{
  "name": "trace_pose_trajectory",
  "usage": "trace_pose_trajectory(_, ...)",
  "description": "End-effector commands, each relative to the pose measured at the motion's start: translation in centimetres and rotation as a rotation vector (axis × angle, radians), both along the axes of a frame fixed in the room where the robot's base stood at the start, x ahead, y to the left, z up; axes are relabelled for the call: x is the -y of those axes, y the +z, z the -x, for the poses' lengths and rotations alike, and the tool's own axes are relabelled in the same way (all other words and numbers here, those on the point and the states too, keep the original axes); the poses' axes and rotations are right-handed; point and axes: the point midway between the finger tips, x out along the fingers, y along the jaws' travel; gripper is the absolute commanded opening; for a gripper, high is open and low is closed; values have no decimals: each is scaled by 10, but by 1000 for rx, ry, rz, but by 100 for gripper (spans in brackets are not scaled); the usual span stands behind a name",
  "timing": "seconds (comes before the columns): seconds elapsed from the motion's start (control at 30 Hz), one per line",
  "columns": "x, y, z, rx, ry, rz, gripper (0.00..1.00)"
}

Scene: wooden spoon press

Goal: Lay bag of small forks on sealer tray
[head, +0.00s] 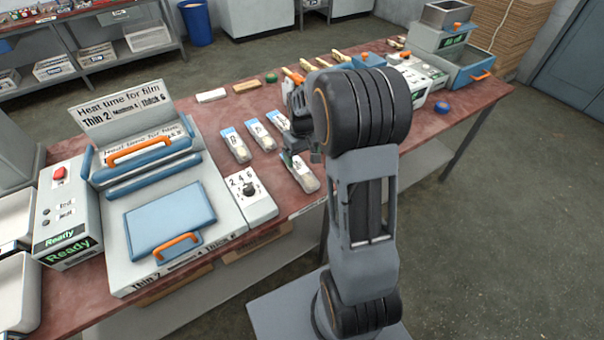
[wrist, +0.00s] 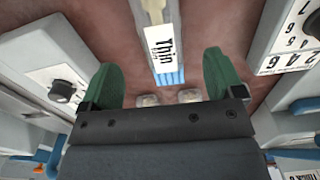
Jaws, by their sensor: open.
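My gripper (head: 303,150) is over the bench among several clear bags with blue-and-white labels. In the wrist view its two green fingers (wrist: 161,72) are apart. In the head view bags lie at the left (head: 235,146), the middle (head: 260,135), farther back (head: 279,122), and nearest (head: 302,173), partly behind my gripper. I cannot tell which holds small forks. The sealer (head: 115,215) stands left of the bags; its flat blue tray (head: 170,218) with an orange handle is bare.
A dial box (head: 247,195) stands between sealer and bags. A control box (head: 66,215) with a red button is left of the sealer. Wooden utensils (head: 295,75), a blue tape roll (head: 442,107) and another machine (head: 465,70) are farther right.

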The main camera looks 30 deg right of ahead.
Motion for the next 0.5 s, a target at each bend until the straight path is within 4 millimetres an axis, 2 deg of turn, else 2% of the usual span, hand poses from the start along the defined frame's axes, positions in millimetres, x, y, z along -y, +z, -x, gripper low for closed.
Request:
trace_pose_trajectory(0.1,0,-14,0,-2,0,-1,87)
trace_pose_trajectory(0.37,0,-28,1,-1,-1,0,87)
trace_pose_trajectory(0.5,0,-48,2,-4,-1,-1,87)
